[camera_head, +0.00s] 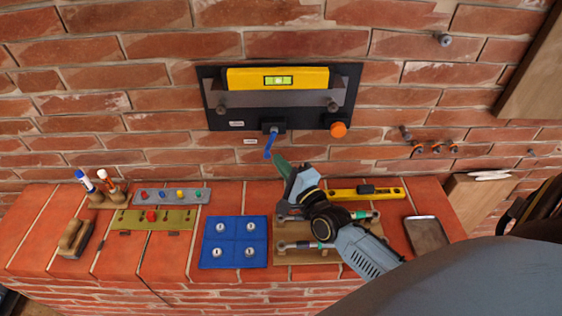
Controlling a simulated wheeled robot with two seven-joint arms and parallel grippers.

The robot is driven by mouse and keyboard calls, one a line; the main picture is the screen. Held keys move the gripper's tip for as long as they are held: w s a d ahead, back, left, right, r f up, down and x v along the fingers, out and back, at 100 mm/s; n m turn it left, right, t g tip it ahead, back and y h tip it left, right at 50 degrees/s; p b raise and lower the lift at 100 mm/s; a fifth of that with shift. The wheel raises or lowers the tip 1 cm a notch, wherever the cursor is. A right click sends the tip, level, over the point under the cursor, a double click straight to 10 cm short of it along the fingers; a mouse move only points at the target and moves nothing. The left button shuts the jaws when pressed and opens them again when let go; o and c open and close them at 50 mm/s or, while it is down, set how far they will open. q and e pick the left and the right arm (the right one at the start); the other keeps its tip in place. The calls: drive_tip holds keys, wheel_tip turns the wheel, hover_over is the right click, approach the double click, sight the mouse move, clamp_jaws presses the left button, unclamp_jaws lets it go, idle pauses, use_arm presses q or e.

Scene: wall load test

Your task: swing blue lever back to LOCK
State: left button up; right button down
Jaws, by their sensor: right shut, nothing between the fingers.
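The blue lever (270,145) hangs from a dark block (274,127) at the lower edge of the black wall plate (353,85). It points down and slightly left. Small white labels (237,124) are beside it, too small to read. My right gripper (281,164) reaches up from the lower right, its green fingertips just below and right of the lever's lower end. It is shut with nothing in it. I cannot tell whether it touches the lever. My left gripper is not in view.
An orange knob (338,129) sits right of the lever, and a yellow level (278,79) is on the plate. On the brick ledge below are a blue mat (234,241), an olive strip (178,219), a grey strip (190,195) and a second yellow level (385,194).

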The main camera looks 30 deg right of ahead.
use_arm(q)
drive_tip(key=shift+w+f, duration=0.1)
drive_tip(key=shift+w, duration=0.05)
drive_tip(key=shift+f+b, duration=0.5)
drive_tip(key=shift+b, duration=0.15)
use_arm(e)
drive_tip(key=shift+w+a+f+m, duration=0.1)
drive_tip(key=shift+a+m, duration=0.1)
drive_tip(key=shift+m, duration=0.2)
